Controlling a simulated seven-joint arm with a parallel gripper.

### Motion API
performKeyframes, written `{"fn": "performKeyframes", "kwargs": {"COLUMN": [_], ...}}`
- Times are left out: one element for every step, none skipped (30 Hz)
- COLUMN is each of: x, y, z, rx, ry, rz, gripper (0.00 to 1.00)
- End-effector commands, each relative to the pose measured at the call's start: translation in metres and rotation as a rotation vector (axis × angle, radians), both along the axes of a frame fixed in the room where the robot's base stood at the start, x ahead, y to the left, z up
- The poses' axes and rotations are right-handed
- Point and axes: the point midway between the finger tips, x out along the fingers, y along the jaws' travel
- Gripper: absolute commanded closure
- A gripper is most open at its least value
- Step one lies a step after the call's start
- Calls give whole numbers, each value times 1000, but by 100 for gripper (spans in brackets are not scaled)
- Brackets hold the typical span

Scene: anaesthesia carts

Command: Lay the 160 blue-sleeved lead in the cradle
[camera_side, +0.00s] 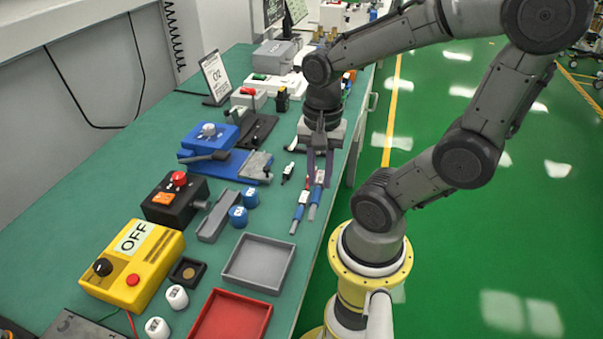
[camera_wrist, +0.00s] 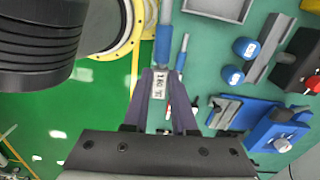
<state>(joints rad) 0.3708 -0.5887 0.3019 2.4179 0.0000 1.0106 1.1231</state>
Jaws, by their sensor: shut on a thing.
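My gripper (camera_side: 319,180) (camera_wrist: 160,76) points down near the right edge of the bench and is shut on the blue-sleeved lead (camera_side: 315,203), around its white tag. The tag reads 160 in the wrist view, where the blue sleeve (camera_wrist: 163,42) sticks out beyond the fingertips. I cannot tell whether the lead touches the bench. A thinner lead with a blue end (camera_side: 298,213) (camera_wrist: 182,55) lies just beside it. A long grey channel (camera_side: 212,219) (camera_wrist: 270,50), which looks like the cradle, lies empty to the left of the leads.
Two blue cylinders (camera_side: 238,216) stand between channel and leads. A grey tray (camera_side: 291,263) and a red tray (camera_side: 265,321) lie nearer the front. A black box with a red button (camera_side: 160,211) and a blue clamp-like device (camera_side: 222,160) stand left.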

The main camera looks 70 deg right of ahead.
Motion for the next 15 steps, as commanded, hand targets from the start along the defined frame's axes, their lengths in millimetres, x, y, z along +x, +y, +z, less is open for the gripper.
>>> {"fn": "performKeyframes", "kwargs": {"x": [-4, -6, -8, -8, -8, -6, -3, 1, 7, 14, 21, 32, 40, 49, 62], "y": [2, 2, 3, 4, 4, 4, 3, 3, 1, 0, -1, -2, -3, -4, -6], "z": [3, 4, 5, 5, 6, 7, 8, 8, 10, 10, 11, 11, 12, 11, 11], "rx": [-1, -2, -1, 0, 1, 2, 3, 5, 7, 9, 11, 14, 16, 18, 21], "ry": [-3, -4, -3, -1, 0, 0, 1, 2, 3, 3, 3, 3, 4, 3, 4], "rz": [0, 0, 0, 0, 0, -1, -2, -3, -5, -6, -7, -10, -13, -15, -18], "gripper": [100, 100, 100, 100, 100, 100, 100, 100, 100, 100, 100, 100, 100, 100, 100]}}
